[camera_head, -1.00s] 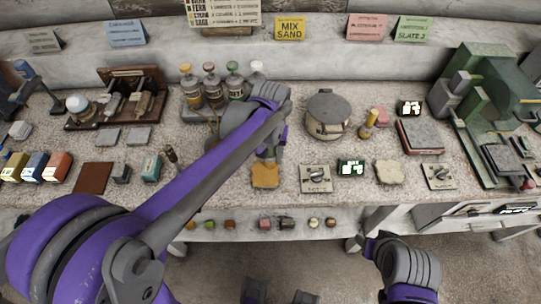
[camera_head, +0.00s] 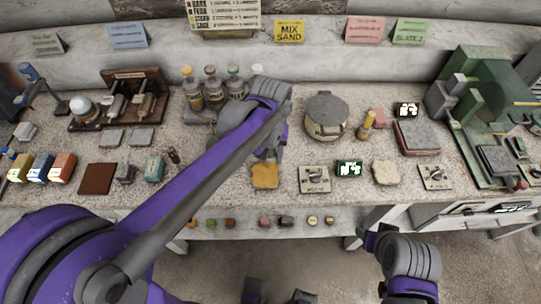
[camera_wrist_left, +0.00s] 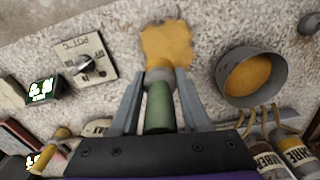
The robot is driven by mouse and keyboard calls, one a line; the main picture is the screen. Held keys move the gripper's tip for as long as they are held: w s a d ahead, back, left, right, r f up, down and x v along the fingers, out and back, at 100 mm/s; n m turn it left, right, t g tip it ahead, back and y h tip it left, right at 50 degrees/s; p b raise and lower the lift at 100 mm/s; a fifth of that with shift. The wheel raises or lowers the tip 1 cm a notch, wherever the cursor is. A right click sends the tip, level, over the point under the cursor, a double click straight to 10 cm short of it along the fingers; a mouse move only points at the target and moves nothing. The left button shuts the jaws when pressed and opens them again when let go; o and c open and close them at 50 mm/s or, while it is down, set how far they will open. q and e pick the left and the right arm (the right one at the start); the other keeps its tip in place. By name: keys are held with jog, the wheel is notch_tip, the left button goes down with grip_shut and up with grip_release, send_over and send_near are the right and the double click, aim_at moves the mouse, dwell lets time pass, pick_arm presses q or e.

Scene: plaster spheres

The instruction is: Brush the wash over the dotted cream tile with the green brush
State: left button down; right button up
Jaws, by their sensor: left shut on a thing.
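My left gripper (camera_wrist_left: 159,74) is shut on the green brush (camera_wrist_left: 159,108), held between its two fingers. Its head (camera_wrist_left: 158,75) is at the near edge of an ochre-coloured, rough-edged tile (camera_wrist_left: 167,45); I cannot tell whether it touches. The tile's face looks ochre, and no dots can be made out. In the head view the left gripper (camera_head: 266,150) is just behind this tile (camera_head: 265,176). A grey bowl of ochre wash (camera_wrist_left: 253,78) is beside the brush in the wrist view; my arm hides it in the head view. My right gripper (camera_head: 370,240) hangs low, in front of the bench.
A dial box (camera_head: 314,179), a lit display (camera_head: 349,168) and a pale cream tile (camera_head: 386,173) are right of the ochre tile. A round lidded pot (camera_head: 326,115) stands behind. Labelled bottles (camera_head: 214,88) stand behind my left arm. A brown tile (camera_head: 97,178) lies left.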

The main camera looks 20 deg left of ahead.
pick_arm(q)
jog(key=shift+r, duration=0.1)
pick_arm(e)
jog(key=shift+w+r, duration=0.1)
pick_arm(q)
jog(key=shift+r, duration=0.1)
jog(key=shift+r, duration=0.25)
jog(key=shift+w+r+p, duration=0.1)
jog(key=shift+r+p, duration=1.05)
jog(key=shift+r, duration=0.6)
jog(key=shift+f, duration=0.1)
pick_arm(e)
jog(key=r, duration=0.1)
jog(key=w+r, duration=0.1)
jog(key=r, duration=0.1)
jog(key=shift+s, duration=0.1)
